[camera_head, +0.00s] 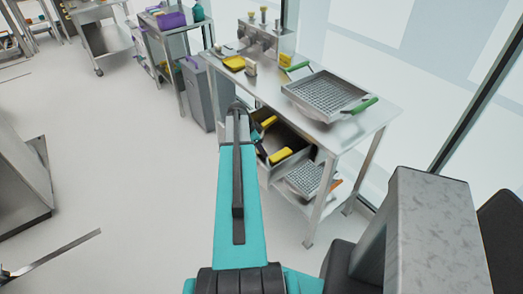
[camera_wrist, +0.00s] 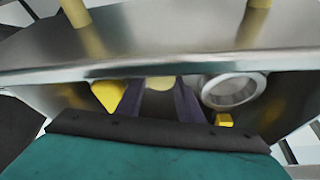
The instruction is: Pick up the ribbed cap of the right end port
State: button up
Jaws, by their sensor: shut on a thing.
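In the wrist view, the dark fingers of my gripper (camera_wrist: 160,100) reach forward beneath a shiny metal edge. They are shut on a small pale yellow rounded piece, which looks to be the ribbed cap (camera_wrist: 160,82); its ribs are not clear. A round metal ring, open at its centre (camera_wrist: 232,90), is just right of the fingers. In the head view, a metal unit with yellow-topped knobs (camera_head: 265,40) stands at the back of the steel table (camera_head: 330,128). My gripper's fingertips cannot be made out there.
A perforated tray with green handles (camera_head: 325,92) is on the table's right part. A grey bin (camera_head: 203,92) stands to the left. The floor at left is mostly open.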

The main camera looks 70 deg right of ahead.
notch_tip(320, 180, up, 10)
jog(key=b, duration=0.3)
jog(key=shift+f, duration=0.2)
dwell(0.3)
jog(key=shift+w, duration=0.1)
dwell(0.4)
jog(key=w+a+r+n+t+b, duration=0.1)
jog(key=w+a+r+n+t, duration=0.2)
jog(key=w+a, duration=0.65)
jog(key=w+a+r+n+h, duration=0.1)
jog(key=w+a+r+n, duration=0.1)
jog(key=w+a+n, duration=0.7)
jog(key=w+a+r+n+t+b, duration=0.1)
jog(key=w+a+r+t, duration=0.15)
jog(key=w+a, duration=0.8)
jog(key=w+a+r+n+y, duration=0.1)
jog(key=a+n, duration=0.4)
jog(key=a, duration=0.7)
jog(key=w+a+r+n+t+y, duration=0.1)
jog(key=w+a+r+n, duration=0.3)
jog(key=a, duration=0.9)
jog(key=w+a+r+n+t+y+b, duration=0.1)
jog(key=w+a+n, duration=0.4)
jog(key=a, duration=0.7)
notch_tip(320, 180, up, 2)
jog(key=shift+w+a+r+n+y, duration=0.1)
jog(key=shift+w+a+n+y, duration=0.2)
jog(key=shift+w+a+y, duration=0.25)
